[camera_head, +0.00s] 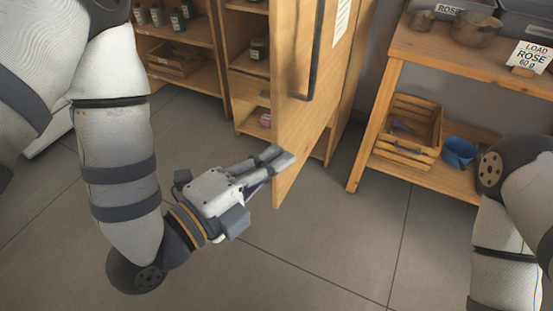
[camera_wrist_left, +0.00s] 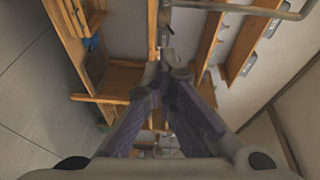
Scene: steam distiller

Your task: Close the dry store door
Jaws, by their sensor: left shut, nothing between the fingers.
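The dry store door (camera_head: 293,125) is a tall pale wooden panel, swung open, with a long dark bar handle (camera_head: 317,60) on its outer face. Shelves show behind it, to its left. My left gripper (camera_head: 283,158) is shut and empty, with its fingertips in front of the lower part of the door, by its free edge. I cannot tell whether they touch it. In the left wrist view the shut fingertips (camera_wrist_left: 166,62) point toward the narrow edge of the door (camera_wrist_left: 153,30), and the handle (camera_wrist_left: 235,9) crosses the top. My right gripper is out of view.
The cabinet shelf (camera_head: 250,66) behind the door holds a jar (camera_head: 257,49). The tiled floor (camera_head: 320,250) in front is clear.

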